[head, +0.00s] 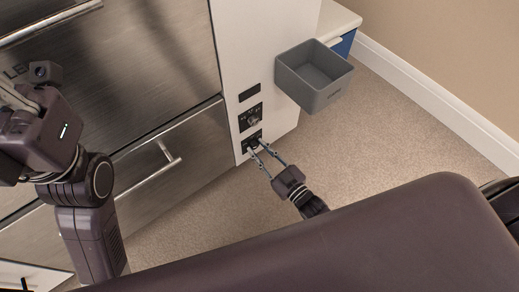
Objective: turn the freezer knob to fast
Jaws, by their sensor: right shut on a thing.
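A white side panel carries small black control plates. A round knob (254,119) sits on the middle plate, with markings too small to read. My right gripper (258,145) reaches up from below to the lowest black plate (246,137). Its two long thin fingers are shut on a small knob there, mostly hidden between the fingertips. The knob's setting cannot be read. My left gripper (14,97) is at the left edge in front of the steel front, partly cut off, and I cannot tell how its fingers stand.
A grey open bin (310,95) is fixed to the panel, above and right of the plates. Steel fronts with bar handles (145,162) fill the left. Carpet (400,135) is clear to the right, up to a white baseboard (440,95).

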